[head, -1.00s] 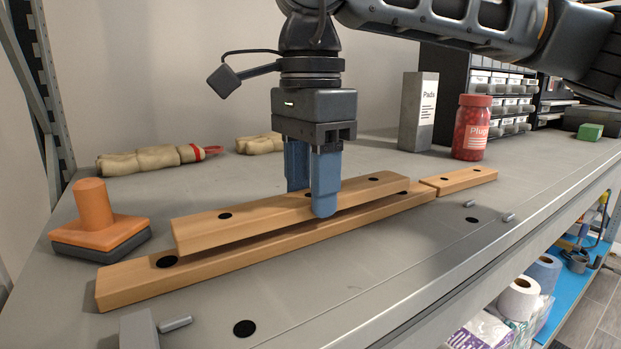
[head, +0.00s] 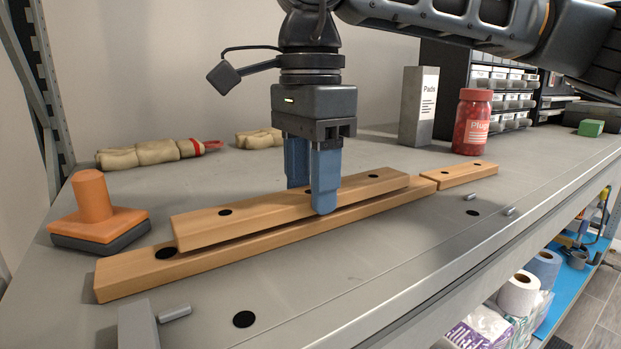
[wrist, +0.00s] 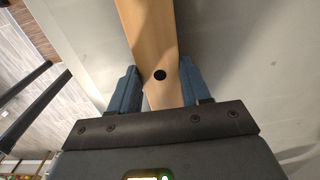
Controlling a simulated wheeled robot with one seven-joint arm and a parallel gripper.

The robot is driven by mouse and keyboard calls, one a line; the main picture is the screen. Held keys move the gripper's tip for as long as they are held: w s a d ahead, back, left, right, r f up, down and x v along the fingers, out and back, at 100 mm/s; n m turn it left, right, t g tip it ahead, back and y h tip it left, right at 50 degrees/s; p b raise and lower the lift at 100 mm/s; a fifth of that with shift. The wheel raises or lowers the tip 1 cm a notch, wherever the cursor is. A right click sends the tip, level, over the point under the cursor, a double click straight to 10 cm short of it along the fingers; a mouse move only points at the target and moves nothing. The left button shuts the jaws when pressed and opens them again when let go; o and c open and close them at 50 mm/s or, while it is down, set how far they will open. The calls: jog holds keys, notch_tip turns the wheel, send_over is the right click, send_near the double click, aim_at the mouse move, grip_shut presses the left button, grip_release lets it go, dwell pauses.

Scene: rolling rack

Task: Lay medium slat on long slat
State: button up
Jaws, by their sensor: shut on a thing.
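The medium slat (head: 265,216) is a light wooden bar with black dots, held level by my gripper (head: 311,208) near its middle. The blue fingers are shut on its two sides. It also shows between the fingers in the wrist view (wrist: 151,40). The long slat (head: 130,280) lies on the grey shelf directly below, running the same way, its near left end and front side showing. A narrow dark gap shows between the two slats toward the left; whether they touch at the right is hard to tell. Much of the long slat's top is hidden.
A short slat (head: 458,175) lies at the long slat's right end. An orange-handled block (head: 95,215) stands left. Small metal pins (head: 175,312) lie on the shelf (head: 330,285). A red jar (head: 472,122) and grey Pads box (head: 419,108) stand behind right.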

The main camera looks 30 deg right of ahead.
jog(key=shift+f+b, duration=0.35)
jog(key=shift+f, duration=0.1)
jog(key=o, duration=1.2)
jog(key=shift+r+p, duration=0.5)
jog(key=shift+r, duration=3.45)
